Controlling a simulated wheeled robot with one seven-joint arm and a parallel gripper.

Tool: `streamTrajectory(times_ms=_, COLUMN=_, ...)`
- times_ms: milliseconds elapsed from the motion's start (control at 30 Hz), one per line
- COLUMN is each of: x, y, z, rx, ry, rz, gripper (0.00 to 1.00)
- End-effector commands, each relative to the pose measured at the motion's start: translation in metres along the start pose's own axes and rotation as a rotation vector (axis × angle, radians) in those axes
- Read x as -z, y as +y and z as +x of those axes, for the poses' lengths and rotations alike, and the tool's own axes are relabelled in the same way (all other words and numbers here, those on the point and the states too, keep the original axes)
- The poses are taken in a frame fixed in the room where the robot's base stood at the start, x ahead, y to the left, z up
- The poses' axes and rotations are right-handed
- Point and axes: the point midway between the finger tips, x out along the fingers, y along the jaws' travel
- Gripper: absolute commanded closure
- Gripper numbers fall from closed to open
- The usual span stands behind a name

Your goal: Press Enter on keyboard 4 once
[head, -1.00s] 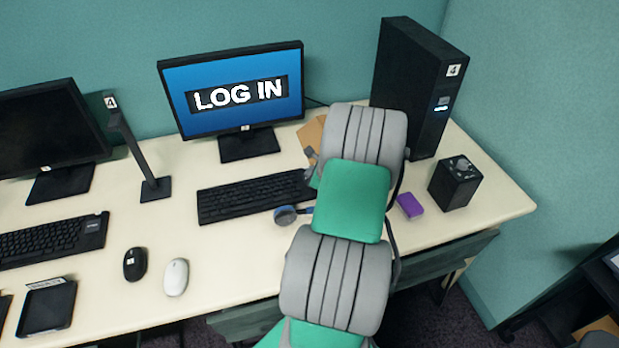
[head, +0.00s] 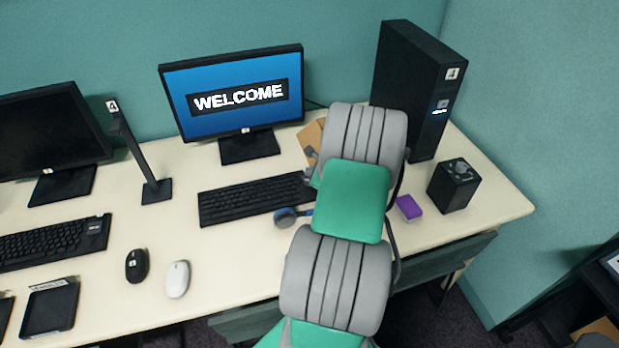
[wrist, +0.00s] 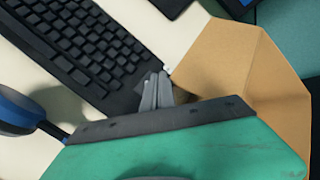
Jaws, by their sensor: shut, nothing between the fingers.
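The black keyboard (head: 250,199) lies on the desk in front of the right monitor (head: 233,93). That monitor now reads "WELCOME". In the wrist view the keyboard (wrist: 85,42) fills the upper left. My gripper (wrist: 158,84) is shut and empty, its fingertips at the keyboard's near right end. I cannot tell whether the tips touch a key; the Enter key is not readable. In the head view my arm hides the keyboard's right end and most of the gripper.
A brown envelope-like sheet (wrist: 235,65) lies beside the gripper. A blue-and-grey round item (head: 286,218) lies before the keyboard. A purple block (head: 409,208), a black box with a knob (head: 454,186) and a computer tower (head: 415,90) stand right of my arm. Two mice lie left.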

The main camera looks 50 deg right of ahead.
Motion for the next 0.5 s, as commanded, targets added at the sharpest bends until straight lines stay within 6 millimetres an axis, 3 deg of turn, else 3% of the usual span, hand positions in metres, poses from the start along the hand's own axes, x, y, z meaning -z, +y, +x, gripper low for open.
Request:
streamTrajectory(times_ms=267, x=-0.001, y=-0.001, z=-0.001, rx=0.0, ry=0.0, rz=0.0, gripper=1.0)
streamTrajectory(times_ms=500, x=-0.013, y=-0.013, z=-0.018, rx=0.0, ry=0.0, rz=0.0, gripper=1.0)
